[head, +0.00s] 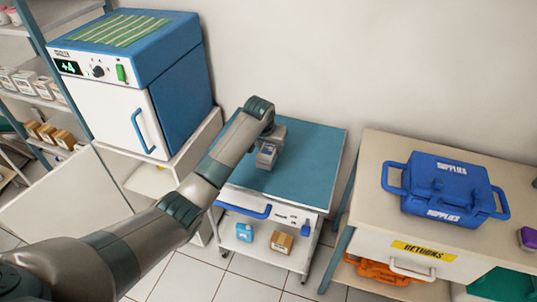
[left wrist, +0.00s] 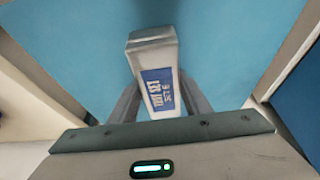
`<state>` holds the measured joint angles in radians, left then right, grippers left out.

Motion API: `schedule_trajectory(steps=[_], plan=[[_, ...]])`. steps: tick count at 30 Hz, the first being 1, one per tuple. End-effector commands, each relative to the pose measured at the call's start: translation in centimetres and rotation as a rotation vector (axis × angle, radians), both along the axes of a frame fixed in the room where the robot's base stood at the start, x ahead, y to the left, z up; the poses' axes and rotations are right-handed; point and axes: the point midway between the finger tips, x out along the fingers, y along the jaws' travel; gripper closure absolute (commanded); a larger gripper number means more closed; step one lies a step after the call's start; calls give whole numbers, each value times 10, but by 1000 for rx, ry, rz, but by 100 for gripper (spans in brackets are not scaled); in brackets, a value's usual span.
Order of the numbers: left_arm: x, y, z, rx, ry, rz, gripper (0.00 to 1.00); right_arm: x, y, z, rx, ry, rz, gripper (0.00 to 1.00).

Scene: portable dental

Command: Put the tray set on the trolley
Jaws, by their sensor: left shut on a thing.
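The tray set (head: 266,157) is a small grey-white packet with a blue label. It also shows in the left wrist view (left wrist: 150,50), its label turned towards the camera. My left gripper (left wrist: 156,98) is shut on it, with one finger on each side. In the head view the gripper (head: 268,146) points down over the blue top of the trolley (head: 310,160). I cannot tell whether the packet touches the top or hangs just above it. My right gripper is in neither view.
The trolley top is otherwise bare. A blue box (head: 244,232) and a brown box (head: 281,243) sit on its lower shelf. A blue-and-white cabinet (head: 120,100) stands left. A cream counter (head: 380,180) with a blue supplies case (head: 447,187) stands right.

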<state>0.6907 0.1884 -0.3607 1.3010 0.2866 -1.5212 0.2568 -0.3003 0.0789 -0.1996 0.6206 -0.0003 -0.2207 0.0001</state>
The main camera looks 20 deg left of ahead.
Motion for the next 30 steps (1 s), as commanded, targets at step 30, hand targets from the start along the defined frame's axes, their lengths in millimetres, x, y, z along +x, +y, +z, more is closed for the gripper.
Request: schedule_trajectory(steps=[30], plan=[[4,5,-43,-1,-2,0,88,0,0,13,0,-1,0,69]])
